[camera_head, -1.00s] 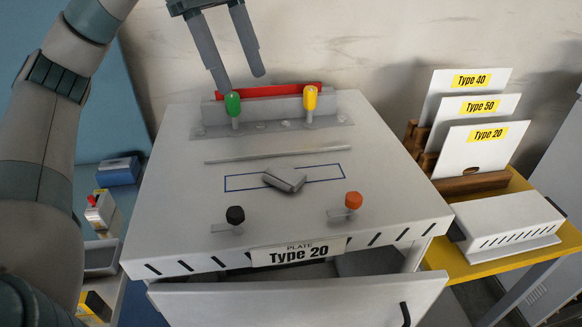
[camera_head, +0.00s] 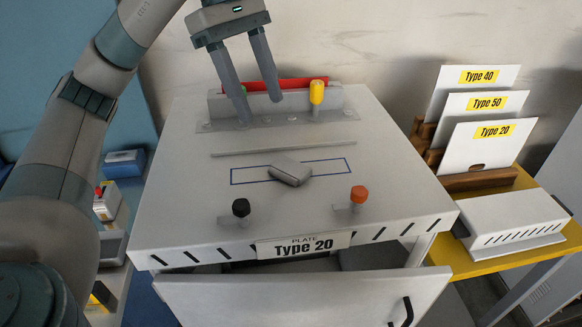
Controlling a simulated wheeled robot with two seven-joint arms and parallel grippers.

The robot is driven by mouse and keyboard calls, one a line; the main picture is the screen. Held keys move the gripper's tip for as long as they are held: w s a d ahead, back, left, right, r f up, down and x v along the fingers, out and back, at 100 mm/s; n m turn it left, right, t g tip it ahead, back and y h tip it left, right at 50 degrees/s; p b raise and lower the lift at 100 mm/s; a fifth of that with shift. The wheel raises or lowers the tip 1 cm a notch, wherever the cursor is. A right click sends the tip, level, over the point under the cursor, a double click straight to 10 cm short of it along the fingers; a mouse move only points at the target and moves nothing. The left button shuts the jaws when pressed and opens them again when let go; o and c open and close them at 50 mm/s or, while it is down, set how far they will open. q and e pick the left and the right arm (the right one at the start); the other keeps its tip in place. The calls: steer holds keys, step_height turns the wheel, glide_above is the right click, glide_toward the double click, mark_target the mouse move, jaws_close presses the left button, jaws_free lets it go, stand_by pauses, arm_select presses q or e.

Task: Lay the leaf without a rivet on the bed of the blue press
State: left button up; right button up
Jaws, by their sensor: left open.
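Three white leaf-like plates stand in a wooden rack, labelled Type 40 (camera_head: 447,96), Type 50 (camera_head: 466,117) and Type 20 (camera_head: 490,155). A dark oval shows at the foot of the Type 20 one; the lower parts of the others are hidden, so I cannot tell about rivets. No press is clearly blue; a grey machine (camera_head: 190,235) labelled Type 20 carries a blue outline with a grey metal piece (camera_head: 289,173) across it. My left gripper (camera_head: 260,108) is open and empty over the machine's back, its left finger covering most of a green knob (camera_head: 244,91). My right gripper is not in view.
A yellow knob (camera_head: 317,93) stands beside a red bar (camera_head: 288,84) at the machine's back. Black (camera_head: 241,207) and orange (camera_head: 358,195) knobs stand at its front. An open drawer (camera_head: 290,300) juts out below. A white slotted box (camera_head: 510,228) sits on a yellow table (camera_head: 462,262).

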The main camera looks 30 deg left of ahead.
arm_select(q)
steer(key=p, duration=0.2)
glide_toward(285, 164)
steer(key=shift+f, duration=0.5)
steer(key=shift+x, duration=0.8)
steer(key=shift+d+f+p, duration=0.35)
steer(key=shift+f+p, duration=0.3)
steer(key=shift+p, duration=0.2)
steer(key=shift+p+x, duration=0.6)
steer(key=shift+x, duration=1.25)
